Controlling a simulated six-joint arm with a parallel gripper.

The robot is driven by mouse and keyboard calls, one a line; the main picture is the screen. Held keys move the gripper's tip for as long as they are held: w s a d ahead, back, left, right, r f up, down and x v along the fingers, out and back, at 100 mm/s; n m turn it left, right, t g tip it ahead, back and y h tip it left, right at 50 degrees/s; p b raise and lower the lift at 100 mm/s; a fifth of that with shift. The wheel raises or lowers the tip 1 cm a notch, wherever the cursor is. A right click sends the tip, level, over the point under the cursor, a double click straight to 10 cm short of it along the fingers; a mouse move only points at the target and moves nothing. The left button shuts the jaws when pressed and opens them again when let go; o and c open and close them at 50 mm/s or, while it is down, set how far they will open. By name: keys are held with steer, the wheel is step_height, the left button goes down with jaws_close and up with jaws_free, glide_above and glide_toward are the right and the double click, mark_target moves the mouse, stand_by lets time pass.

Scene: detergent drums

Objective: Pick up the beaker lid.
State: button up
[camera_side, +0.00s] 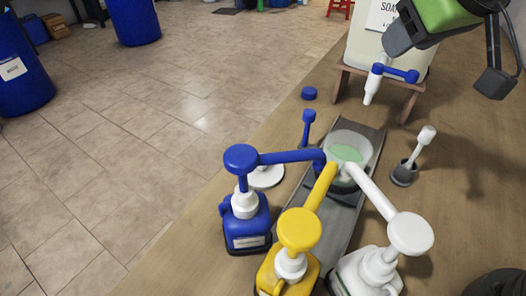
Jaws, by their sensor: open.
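A flat white round disc (267,176), which looks like the beaker lid, lies on the table left of the beaker. The blue pump's spout passes in front of its upper part. The clear beaker (362,139) holds pale green liquid and stands on a dark grey track. My gripper (397,39) is at the top right, in front of the white tank, high above the table and well apart from the disc. Its fingers are open, and I see nothing held in them.
Blue (246,221), yellow (287,272) and white (366,272) pump bottles reach their spouts over the beaker. A blue cap (309,93), a blue upright piece (308,126) and a white stick in a dark holder (404,173) stand nearby. The tank (374,52) has a blue-handled tap.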

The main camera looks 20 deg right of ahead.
steer(key=w+a+f+n+y, duration=0.2)
steer(key=w+a+f+n, duration=0.25)
steer(key=a+f, duration=0.6)
steer(key=n+g+y, duration=0.1)
steer(key=n+g, duration=0.1)
steer(key=n, duration=0.1)
glide_above(264, 178)
steer(key=d, duration=0.2)
steer(key=shift+m, duration=0.25)
steer(key=f, duration=0.9)
steer(key=shift+s+a+f, duration=0.15)
steer(key=shift+s+f, duration=0.05)
steer(key=shift+s, duration=0.1)
steer(key=shift+x, duration=2.95)
steer(key=shift+r, duration=0.1)
steer(key=c, duration=0.6)
